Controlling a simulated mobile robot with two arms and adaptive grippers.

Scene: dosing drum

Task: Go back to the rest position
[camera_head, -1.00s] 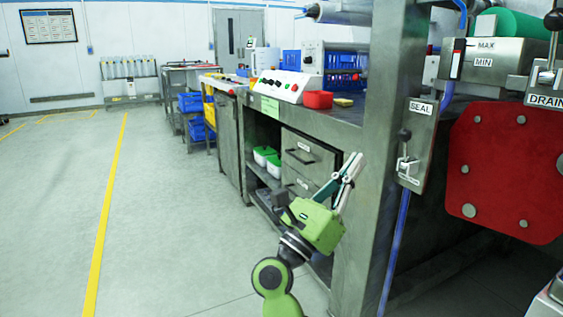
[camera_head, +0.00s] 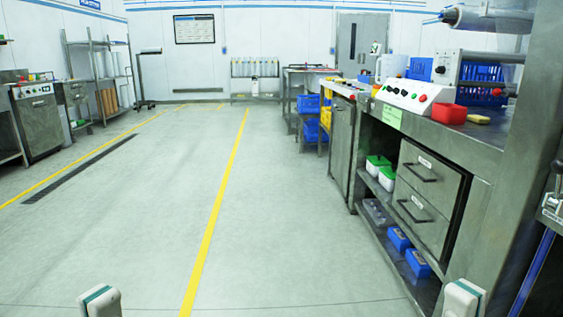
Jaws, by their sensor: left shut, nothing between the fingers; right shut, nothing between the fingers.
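My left gripper (camera_head: 100,300) shows only as a pale fingertip with a green stripe at the bottom edge, left of the yellow floor line. My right gripper (camera_head: 463,298) shows the same way at the bottom edge, in front of the workbench's lower right part. Both are shut and hold nothing. The rest of both arms is out of view below. Neither gripper visibly touches anything.
The steel workbench (camera_head: 485,150) with drawers (camera_head: 431,198) and open shelves stands close on the right. A red box (camera_head: 449,113) lies on it. Open floor (camera_head: 130,220) with a yellow line (camera_head: 215,215) stretches ahead. Steel cabinets (camera_head: 40,122) stand far left.

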